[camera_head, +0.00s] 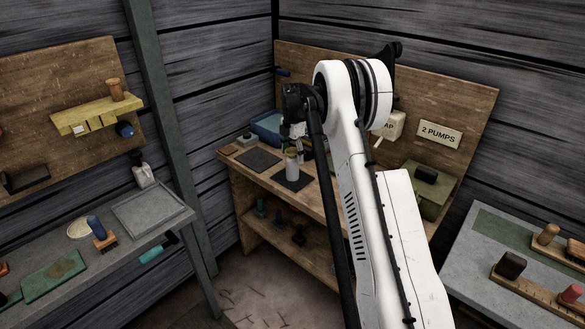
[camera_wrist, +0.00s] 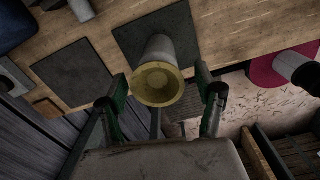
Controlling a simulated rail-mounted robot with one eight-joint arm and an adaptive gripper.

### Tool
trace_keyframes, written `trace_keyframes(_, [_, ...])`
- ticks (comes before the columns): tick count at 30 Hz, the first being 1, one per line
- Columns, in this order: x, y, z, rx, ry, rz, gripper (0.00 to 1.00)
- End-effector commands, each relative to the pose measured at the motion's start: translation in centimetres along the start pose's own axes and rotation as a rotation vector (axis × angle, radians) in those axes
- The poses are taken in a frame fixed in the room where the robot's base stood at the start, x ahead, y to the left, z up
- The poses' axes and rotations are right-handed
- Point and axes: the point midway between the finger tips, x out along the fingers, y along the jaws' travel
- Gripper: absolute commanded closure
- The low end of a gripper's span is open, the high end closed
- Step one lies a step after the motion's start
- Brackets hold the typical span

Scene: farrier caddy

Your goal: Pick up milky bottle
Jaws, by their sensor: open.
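A milky whitish bottle (camera_head: 291,166) stands upright on a dark square mat (camera_head: 293,182) on the wooden bench in the corner. In the wrist view the bottle (camera_wrist: 159,48) shows from above, with a round yellowish top facing the camera. My gripper (camera_head: 295,122) is above the bottle in the head view. In the wrist view its green fingers (camera_wrist: 162,88) are open, one to each side of the bottle's top in the picture. The bottle is not held. I cannot tell how much height separates the fingertips from the bottle.
Another dark mat (camera_head: 257,159) lies left of the bottle, with a blue bin (camera_head: 267,127) behind it. My arm hides part of the bench to the right. A green box (camera_head: 430,190) stands at the bench's right end. A grey side table (camera_head: 130,225) is at left.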

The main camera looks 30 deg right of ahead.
Motion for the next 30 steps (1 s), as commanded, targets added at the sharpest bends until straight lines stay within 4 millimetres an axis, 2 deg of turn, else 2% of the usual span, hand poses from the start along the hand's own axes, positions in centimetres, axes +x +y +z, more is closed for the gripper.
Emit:
trace_keyframes(7, [3.4,0.2,0.3,0.000,0.000,0.000,0.33])
trace_keyframes(15, [3.8,0.2,0.3,0.000,0.000,0.000,0.35])
trace_keyframes(27, [3.8,0.2,0.3,0.000,0.000,0.000,0.88])
trace_keyframes(29, [3.7,0.2,0.3,0.000,0.000,0.000,0.95])
trace_keyframes(30, [3.7,0.2,0.3,0.000,0.000,0.000,0.95])
